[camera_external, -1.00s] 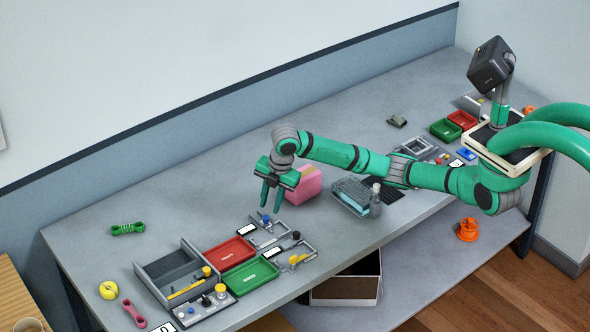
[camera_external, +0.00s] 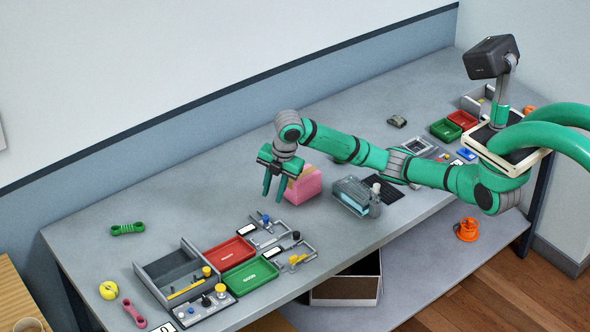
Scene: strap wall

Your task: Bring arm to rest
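My gripper (camera_external: 273,188) hangs above the middle of the grey workbench (camera_external: 345,240), fingers pointing down. A gap shows between its two fingers, and nothing is seen between them. It is just left of a pink block (camera_external: 304,186) with a yellowish top, partly in front of it in this view. I cannot tell whether it touches the block. My green arm (camera_external: 350,150) reaches left across the bench from its base at the right, with the elbow bent.
Below the gripper are a red tray (camera_external: 229,252), a green tray (camera_external: 250,276) and a grey divided box (camera_external: 172,268). The bench's back left is mostly clear.

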